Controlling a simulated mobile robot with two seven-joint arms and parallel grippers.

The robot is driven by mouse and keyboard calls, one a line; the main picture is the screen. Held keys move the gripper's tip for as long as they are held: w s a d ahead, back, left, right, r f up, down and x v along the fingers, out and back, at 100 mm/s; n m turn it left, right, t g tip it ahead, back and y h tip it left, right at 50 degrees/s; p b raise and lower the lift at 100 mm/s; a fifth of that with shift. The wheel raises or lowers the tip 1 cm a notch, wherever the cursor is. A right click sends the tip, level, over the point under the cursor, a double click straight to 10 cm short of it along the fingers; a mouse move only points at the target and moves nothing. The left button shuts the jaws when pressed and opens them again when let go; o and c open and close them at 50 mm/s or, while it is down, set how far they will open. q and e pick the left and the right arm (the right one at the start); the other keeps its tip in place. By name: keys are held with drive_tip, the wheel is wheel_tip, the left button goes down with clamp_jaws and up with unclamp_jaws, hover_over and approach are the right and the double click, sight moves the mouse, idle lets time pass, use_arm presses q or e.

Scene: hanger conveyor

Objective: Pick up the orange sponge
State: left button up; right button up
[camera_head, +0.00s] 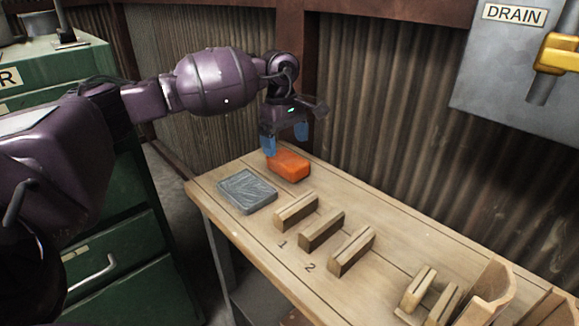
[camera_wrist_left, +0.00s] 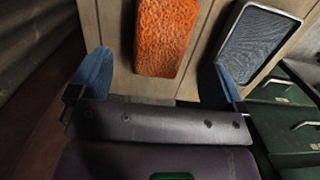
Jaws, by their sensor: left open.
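The orange sponge (camera_head: 289,165) is a rounded block lying on the wooden table (camera_head: 390,238), near its far left end. My left gripper (camera_head: 285,142) is open, with blue fingertips, just above and behind the sponge. In the left wrist view the sponge (camera_wrist_left: 167,38) lies ahead of the gripper, between the lines of the two blue fingers (camera_wrist_left: 155,78). The fingers do not appear to grip it. Whether a finger touches it is hard to tell. My right gripper is not in view.
A grey framed pad (camera_head: 246,191) lies left of the sponge. Several slotted wooden blocks (camera_head: 322,230) stand along the table. A corrugated wall (camera_head: 400,130) rises behind. Green drawer cabinets (camera_head: 125,225) stand at left. A grey DRAIN panel (camera_head: 500,85) with a yellow handle is at upper right.

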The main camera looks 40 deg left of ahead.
sight(288, 157)
use_arm(q)
drive_tip(key=f, duration=0.3)
drive_tip(key=f+b, duration=0.1)
drive_tip(key=shift+d+f, duration=0.35)
drive_tip(key=shift+f, duration=0.2)
drive_tip(key=shift+s, duration=0.1)
drive_tip(key=c, duration=1)
drive_tip(key=shift+r, duration=0.65)
wheel_tip(288, 157, up, 19)
drive_tip(key=p, duration=0.3)
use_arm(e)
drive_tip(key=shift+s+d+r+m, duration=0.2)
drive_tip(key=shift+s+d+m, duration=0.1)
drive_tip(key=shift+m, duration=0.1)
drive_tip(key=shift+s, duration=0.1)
